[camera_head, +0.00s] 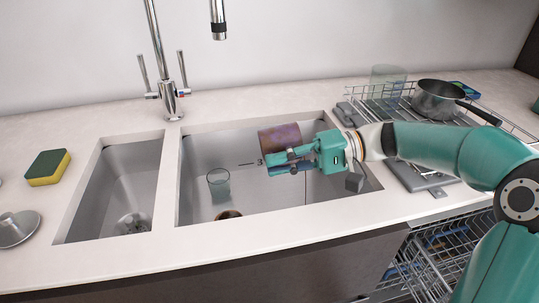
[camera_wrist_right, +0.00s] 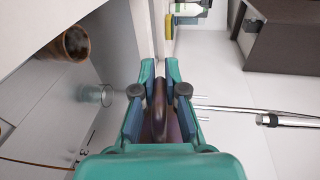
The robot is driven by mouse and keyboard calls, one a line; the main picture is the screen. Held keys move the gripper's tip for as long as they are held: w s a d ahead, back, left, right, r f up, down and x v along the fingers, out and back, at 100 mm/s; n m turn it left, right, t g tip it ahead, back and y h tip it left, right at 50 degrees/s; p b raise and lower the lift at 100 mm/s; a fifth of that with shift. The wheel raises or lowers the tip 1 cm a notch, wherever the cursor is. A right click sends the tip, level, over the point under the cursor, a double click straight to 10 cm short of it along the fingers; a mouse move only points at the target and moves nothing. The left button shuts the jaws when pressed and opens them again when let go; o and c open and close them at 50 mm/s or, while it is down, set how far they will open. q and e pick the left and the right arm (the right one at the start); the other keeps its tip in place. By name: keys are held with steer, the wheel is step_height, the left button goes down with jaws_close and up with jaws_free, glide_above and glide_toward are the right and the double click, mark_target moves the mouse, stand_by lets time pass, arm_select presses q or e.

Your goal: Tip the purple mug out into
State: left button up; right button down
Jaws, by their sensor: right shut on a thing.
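The purple mug (camera_head: 280,138) is in my right gripper (camera_head: 268,161), above the large sink basin (camera_head: 270,195). It lies tipped on its side in the head view; I cannot see into its mouth. In the right wrist view the mug (camera_wrist_right: 160,128) shows between the fingers of the gripper (camera_wrist_right: 166,80), which are shut on it, seemingly at the handle. My left gripper is not in view.
A clear glass (camera_head: 219,185) stands in the large basin. A brown, round-mouthed vessel (camera_wrist_right: 70,43) is near it, mostly hidden in the head view. A faucet (camera_head: 170,98) stands behind, a sponge (camera_head: 48,167) at left, a pot (camera_head: 437,99) on a rack at right.

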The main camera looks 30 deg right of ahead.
steer(key=shift+s+d+r+t+y, duration=0.15)
steer(key=shift+r+y, duration=0.35)
steer(key=shift+r, duration=0.5)
steer(key=shift+w+d+r+t+y, duration=0.15)
steer(key=shift+r+y, duration=0.35)
steer(key=shift+r, duration=0.45)
steer(key=shift+s, duration=0.1)
steer(key=shift+a, duration=0.1)
stand_by(0.5)
